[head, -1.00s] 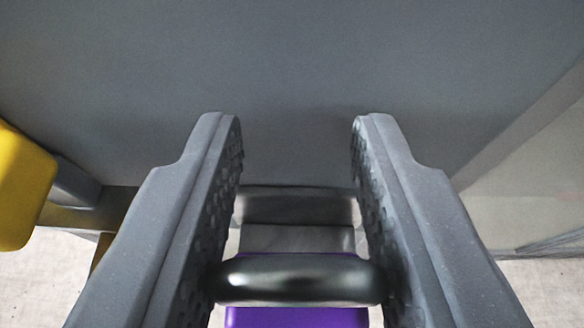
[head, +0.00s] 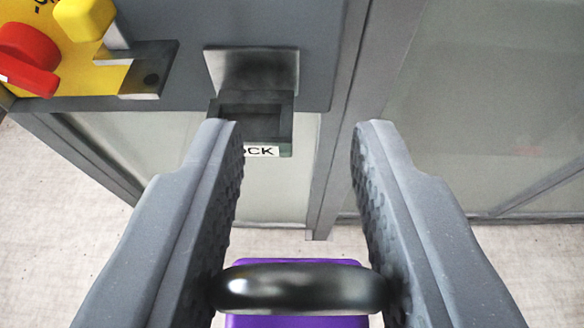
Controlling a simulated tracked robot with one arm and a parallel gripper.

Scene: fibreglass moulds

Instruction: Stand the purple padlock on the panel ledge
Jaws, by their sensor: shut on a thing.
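The purple padlock (head: 297,321) hangs at the bottom of the head view, its body partly cut off by the frame edge. My gripper (head: 297,285) is shut on its dark metal shackle (head: 297,288), which spans between the two grey fingers. The panel ledge (head: 285,122) is a small dark, tray-like shelf on the grey panel, ahead of the fingertips and just left of centre. A white label ending in "CK" (head: 264,151) shows on its front, partly hidden by the left finger. The padlock is apart from the ledge.
A yellow plate with a red knob (head: 28,55) and a yellow block (head: 84,18) sits at the upper left, beside a grey bracket (head: 150,78). Glazed panels (head: 480,110) with grey frames stand at the right. Pale floor (head: 60,200) shows below.

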